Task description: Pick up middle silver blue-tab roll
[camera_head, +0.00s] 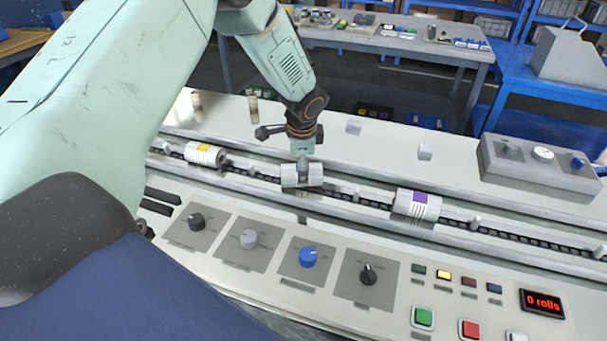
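I cannot make out a blue tab on the middle roll. My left gripper (303,160) points down directly over this roll, and a grey finger part overlaps its top. The far finger and any contact are hidden or too small to judge, so I cannot tell if it is open or shut. My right gripper is not in view.
The conveyor (466,222) has upright pegs between the rolls. A control panel (340,262) with knobs and buttons runs along the front; its display (542,303) reads "0 rolls". A grey control box (535,165) stands at the right.

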